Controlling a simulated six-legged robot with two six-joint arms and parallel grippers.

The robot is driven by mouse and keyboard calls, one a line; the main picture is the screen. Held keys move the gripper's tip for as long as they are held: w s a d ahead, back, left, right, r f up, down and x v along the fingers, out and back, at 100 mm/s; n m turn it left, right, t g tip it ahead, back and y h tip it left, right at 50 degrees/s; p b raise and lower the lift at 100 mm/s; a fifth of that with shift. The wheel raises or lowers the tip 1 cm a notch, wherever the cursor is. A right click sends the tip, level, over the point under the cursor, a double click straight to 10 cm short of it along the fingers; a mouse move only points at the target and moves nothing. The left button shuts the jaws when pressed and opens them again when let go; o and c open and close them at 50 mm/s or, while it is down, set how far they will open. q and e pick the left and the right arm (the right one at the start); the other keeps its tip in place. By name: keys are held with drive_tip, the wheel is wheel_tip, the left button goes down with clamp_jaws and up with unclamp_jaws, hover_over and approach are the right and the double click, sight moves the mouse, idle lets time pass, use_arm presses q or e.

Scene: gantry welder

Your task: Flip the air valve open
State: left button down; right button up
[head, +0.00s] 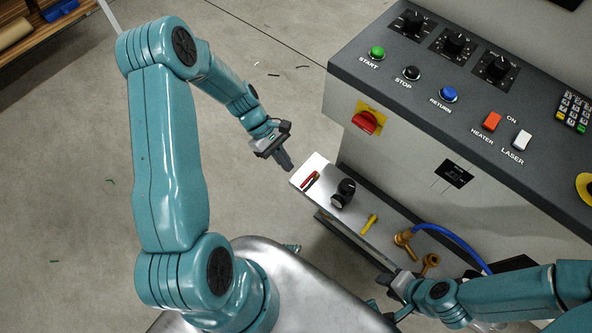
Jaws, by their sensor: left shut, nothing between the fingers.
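A slim metal shelf (335,221) juts from the side of the grey machine. It carries a red lever (310,180) at its far end, a black knob with a round gauge-like front (343,193), a yellow lever (369,224), and brass fittings (404,241) with a blue hose. I cannot tell for sure which lever is the air valve's. My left gripper (287,164) is shut and empty, pointing down just to the upper left of the red lever, apart from it. My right gripper (392,292) is at the near end of the shelf; its fingers are too small and hidden to read.
The machine's control panel (440,95) has buttons, dials, heater and laser switches, and a keypad. A red rotary switch (367,122) on yellow sits on its side face. The blue hose (455,240) arches near my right arm. Open floor (70,200) lies left.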

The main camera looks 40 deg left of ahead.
sight(309, 180)
use_arm(q)
drive_tip(key=shift+s+d+f, duration=0.1)
drive_tip(key=shift+d+f, duration=0.15)
drive_tip(key=shift+d, duration=0.75)
drive_tip(key=shift+s+d+f, duration=0.1)
drive_tip(key=shift+d+f, duration=0.1)
drive_tip(key=shift+d, duration=0.8)
drive_tip(key=shift+w, duration=0.1)
